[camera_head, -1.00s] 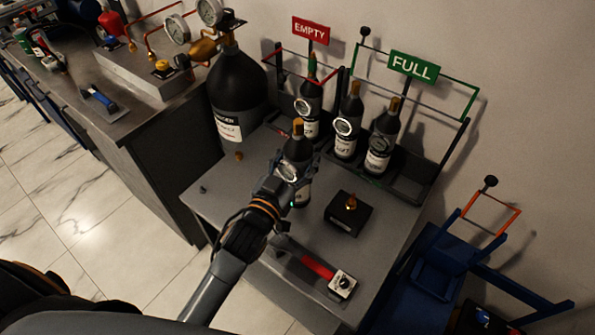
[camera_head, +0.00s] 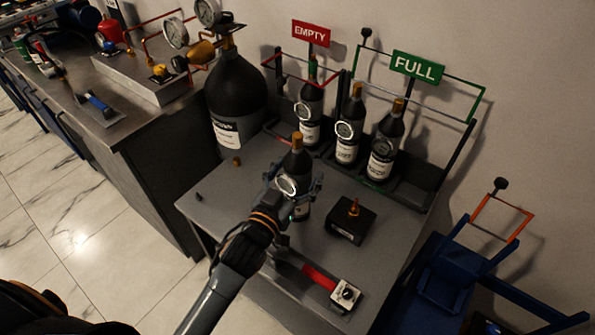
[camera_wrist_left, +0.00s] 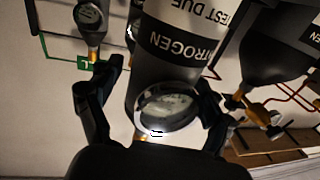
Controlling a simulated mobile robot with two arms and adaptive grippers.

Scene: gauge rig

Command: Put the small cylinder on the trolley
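A small dark cylinder (camera_head: 294,163) with a brass top, round gauge and white label stands upright on the grey bench, in front of the rack. My left gripper (camera_head: 293,184) is around its gauge level, with fingers spread and a gap on both sides. In the left wrist view the cylinder (camera_wrist_left: 165,75) shows upside down between the fingers, its label reading "NITROGEN" and "TEST DUE". Its base is partly hidden by my gripper in the head view. The blue trolley (camera_head: 447,268) with an orange handle stands at the right. My right gripper is not in view.
Behind are racks with an EMPTY sign (camera_head: 311,33) and a FULL sign (camera_head: 416,67), holding several similar cylinders. A large black cylinder (camera_head: 237,92) stands at left. A black block with brass fitting (camera_head: 350,222) and a red-handled tool (camera_head: 319,277) lie close by.

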